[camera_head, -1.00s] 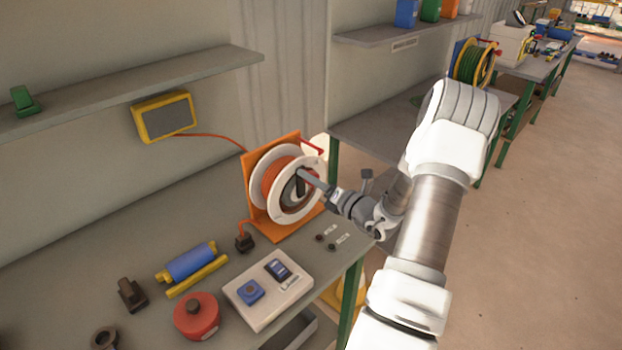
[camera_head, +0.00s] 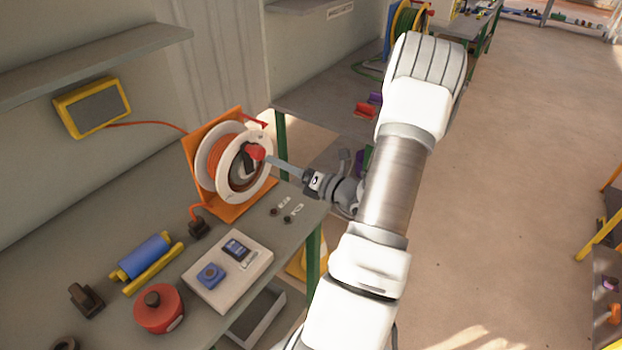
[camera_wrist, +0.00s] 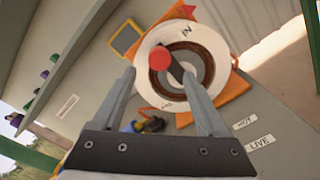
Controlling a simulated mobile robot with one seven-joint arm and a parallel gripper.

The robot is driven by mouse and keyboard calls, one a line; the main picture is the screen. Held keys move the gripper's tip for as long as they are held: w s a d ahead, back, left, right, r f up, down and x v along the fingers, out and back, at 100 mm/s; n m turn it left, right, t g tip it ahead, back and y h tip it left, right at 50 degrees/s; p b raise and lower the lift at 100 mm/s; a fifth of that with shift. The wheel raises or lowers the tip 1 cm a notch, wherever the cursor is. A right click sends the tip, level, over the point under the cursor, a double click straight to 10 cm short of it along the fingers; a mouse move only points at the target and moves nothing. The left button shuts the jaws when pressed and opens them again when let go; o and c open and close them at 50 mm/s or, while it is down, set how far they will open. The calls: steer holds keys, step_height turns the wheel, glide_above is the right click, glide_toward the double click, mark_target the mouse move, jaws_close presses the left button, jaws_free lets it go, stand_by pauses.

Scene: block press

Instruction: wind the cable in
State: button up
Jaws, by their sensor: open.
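The cable reel (camera_head: 262,178) has white flanges and stands in an orange frame (camera_head: 228,212) on the bench. Orange cable (camera_head: 214,158) is wound on it. A dark crank with a red knob (camera_head: 255,152) is on its near face. In the wrist view the red knob (camera_wrist: 160,58) lies in line with the gap between my open fingers, and "IN" is marked on the flange. My gripper (camera_head: 268,160) is at the knob, with no clear grip on it. A dark plug (camera_head: 200,229) on an orange lead lies below the reel.
An orange line runs to a yellow-framed box (camera_head: 92,106) on the wall. A grey switch panel (camera_head: 228,270), a red round canister (camera_head: 158,308) and a blue cylinder (camera_head: 145,257) on a yellow holder sit in front left. Small labels lie right of the reel.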

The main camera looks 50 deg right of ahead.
steer(key=s+d, duration=0.1)
steer(key=s, duration=0.7)
steer(key=shift+s+b, duration=0.35)
steer(key=shift+s, duration=0.05)
steer(key=shift+r, duration=0.1)
